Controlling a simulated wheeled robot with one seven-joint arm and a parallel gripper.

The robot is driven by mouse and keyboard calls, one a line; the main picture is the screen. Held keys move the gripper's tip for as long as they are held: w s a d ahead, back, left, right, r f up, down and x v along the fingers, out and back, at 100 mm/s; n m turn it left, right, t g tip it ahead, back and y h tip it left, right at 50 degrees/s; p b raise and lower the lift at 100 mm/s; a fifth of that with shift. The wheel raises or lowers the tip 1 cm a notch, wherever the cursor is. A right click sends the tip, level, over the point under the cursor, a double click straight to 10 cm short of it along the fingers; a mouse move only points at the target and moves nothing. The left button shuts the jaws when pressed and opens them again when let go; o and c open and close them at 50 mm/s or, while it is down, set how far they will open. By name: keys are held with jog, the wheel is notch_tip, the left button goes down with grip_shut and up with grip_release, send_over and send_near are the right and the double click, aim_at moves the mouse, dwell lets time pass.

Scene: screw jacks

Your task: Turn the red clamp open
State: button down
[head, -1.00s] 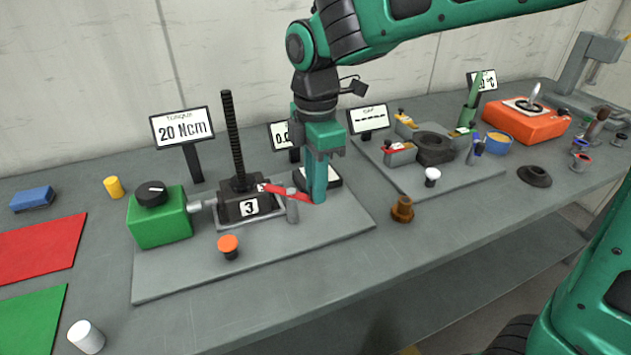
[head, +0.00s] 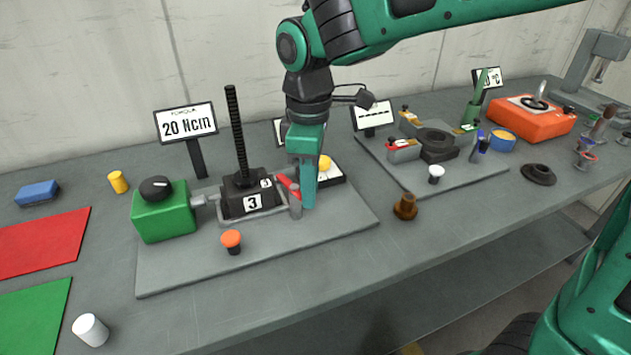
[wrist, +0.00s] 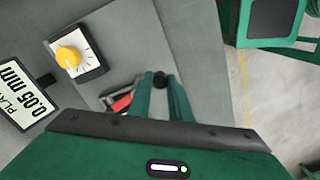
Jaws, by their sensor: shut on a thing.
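The red clamp (head: 287,186) is a short red lever on a grey post (head: 295,207) at the right side of the black screw jack (head: 250,195) marked 3. My gripper (head: 308,203) is down at the clamp, its fingers pointing downward, shut on it. In the wrist view, part of the red clamp (wrist: 121,103) shows left of my gripper (wrist: 162,82), with a dark round knob at the fingertips. The exact grip on the lever is partly hidden by the fingers.
A green box (head: 163,215) with a black knob stands left of the jack. An orange button (head: 231,240) stands in front. A yellow dial (wrist: 68,57) on a black-and-white block is behind my gripper.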

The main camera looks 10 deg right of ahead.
jog(key=shift+w+a+r+m, duration=0.1)
jog(key=shift+a+m, duration=0.8)
jog(key=shift+m, duration=1.15)
jog(key=shift+w+a+f+m, duration=0.1)
jog(key=shift+a+m, duration=0.8)
jog(key=shift+m, duration=1.1)
jog(key=shift+a+r+m, duration=0.1)
jog(key=shift+a+m, duration=0.8)
jog(key=shift+m, duration=1.15)
jog(key=c, duration=1.6)
grip_release()
jog(key=shift+s, duration=0.1)
